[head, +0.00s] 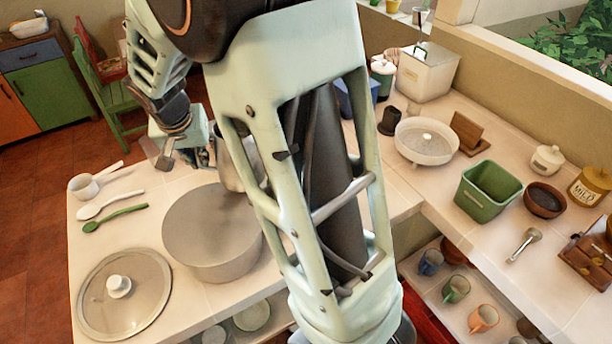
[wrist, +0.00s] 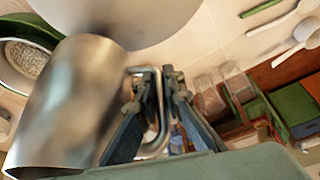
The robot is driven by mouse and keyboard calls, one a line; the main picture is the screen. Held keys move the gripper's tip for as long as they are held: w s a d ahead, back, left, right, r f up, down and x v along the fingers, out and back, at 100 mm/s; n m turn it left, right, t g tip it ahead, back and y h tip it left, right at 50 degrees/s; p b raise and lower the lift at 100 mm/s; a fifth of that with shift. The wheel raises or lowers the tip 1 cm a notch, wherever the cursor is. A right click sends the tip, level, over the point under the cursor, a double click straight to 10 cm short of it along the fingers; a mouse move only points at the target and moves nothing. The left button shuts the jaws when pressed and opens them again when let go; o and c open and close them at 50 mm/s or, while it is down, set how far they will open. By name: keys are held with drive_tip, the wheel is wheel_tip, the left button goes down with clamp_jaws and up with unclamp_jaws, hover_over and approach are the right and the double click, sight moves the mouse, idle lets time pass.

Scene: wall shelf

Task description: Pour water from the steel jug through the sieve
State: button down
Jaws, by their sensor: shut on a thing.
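The steel jug (head: 232,160) is partly behind my arm in the head view, above the table near the grey pot (head: 212,232). In the wrist view the jug (wrist: 70,105) fills the left side. My gripper (wrist: 160,85) is shut on the jug's handle; it also shows in the head view (head: 192,155). The jug's inside is hidden, so I cannot tell its water level or exact tilt. A green-rimmed round vessel (wrist: 38,32) with a speckled pale grey inside, possibly the sieve, lies beyond the jug. My arm seems to hide it in the head view.
A glass lid (head: 122,293), a green spoon (head: 112,218), a white spoon (head: 108,204) and a white ladle (head: 84,188) lie left of the pot. The right counter holds a white dish (head: 426,152), a green bin (head: 488,193) and a brown bowl (head: 545,200).

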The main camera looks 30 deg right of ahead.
sight(214, 133)
drive_tip(key=r+y, duration=0.1)
drive_tip(key=d+r+t+y, duration=0.1)
drive_tip(key=d+r+m+t+y, duration=0.1)
drive_tip(key=y, duration=0.1)
drive_tip(key=shift+s+d+r+b, duration=0.2)
drive_tip(key=shift+s+r+b, duration=0.1)
drive_tip(key=shift+s, duration=0.1)
drive_tip(key=shift+d+r+y+b, duration=0.25)
drive_tip(key=shift+y+b, duration=0.05)
drive_tip(key=shift+b, duration=0.25)
drive_tip(key=shift+s+d+r, duration=0.1)
drive_tip(key=shift+s+r, duration=0.05)
drive_tip(key=shift+r, duration=0.05)
drive_tip(key=shift+d+r+t+b, duration=0.1)
drive_tip(key=shift+t+b, duration=0.2)
drive_tip(key=shift+b, duration=0.1)
drive_tip(key=shift+d+r+y, duration=0.1)
drive_tip(key=shift+r+y, duration=0.1)
drive_tip(key=shift+y, duration=0.1)
drive_tip(key=shift+s+d+r+b, duration=0.1)
drive_tip(key=shift+r+b, duration=0.05)
drive_tip(key=shift+b, duration=0.15)
